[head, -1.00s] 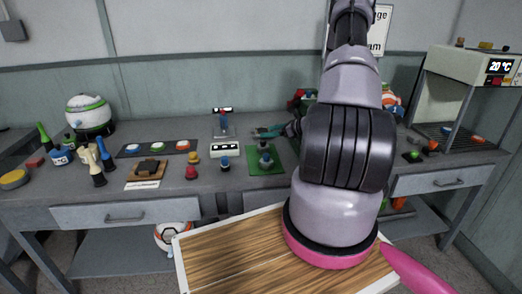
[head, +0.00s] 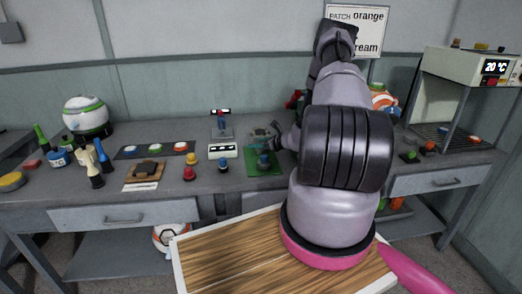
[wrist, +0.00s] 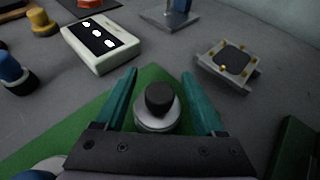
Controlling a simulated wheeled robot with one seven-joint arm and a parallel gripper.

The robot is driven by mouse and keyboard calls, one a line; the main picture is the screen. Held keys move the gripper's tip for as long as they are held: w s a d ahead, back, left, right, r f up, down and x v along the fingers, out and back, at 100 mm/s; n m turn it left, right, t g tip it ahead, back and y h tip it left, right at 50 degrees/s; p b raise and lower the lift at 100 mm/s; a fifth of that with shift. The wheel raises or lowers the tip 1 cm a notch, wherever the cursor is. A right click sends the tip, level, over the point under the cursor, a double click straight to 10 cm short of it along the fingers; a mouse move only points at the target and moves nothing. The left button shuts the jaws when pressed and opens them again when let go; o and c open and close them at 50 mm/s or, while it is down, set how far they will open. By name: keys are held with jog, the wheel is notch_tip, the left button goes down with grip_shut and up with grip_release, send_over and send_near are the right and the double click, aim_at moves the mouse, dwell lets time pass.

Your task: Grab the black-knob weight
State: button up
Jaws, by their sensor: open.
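The black-knob weight (wrist: 158,118) has a black knob on a round silver body. It stands upright on the green mat (wrist: 62,133) in the wrist view. My gripper (wrist: 159,76) is open, with one teal finger on each side of the weight and visible gaps to both. In the head view, my gripper (head: 262,136) is over the back of the green mat (head: 264,171), and I cannot make out the black-knob weight there. A blue-knob weight (head: 263,162) stands in front on the same mat. A blue and pale shape shows at the wrist view's lower left edge.
A white box with three lit displays (wrist: 100,42) stands left of the mat. A grey block with a dark pad (wrist: 228,62) lies to the right. Yellow (head: 194,160), red (head: 190,173) and blue-topped (head: 224,166) pieces stand left of the mat. The wooden board (head: 225,258) is in front.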

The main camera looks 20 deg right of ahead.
jog(key=shift+w+a+f, duration=0.2)
jog(key=shift+w+a, duration=0.05)
jog(key=shift+w, duration=0.2)
grip_shut()
dwell(1.1)
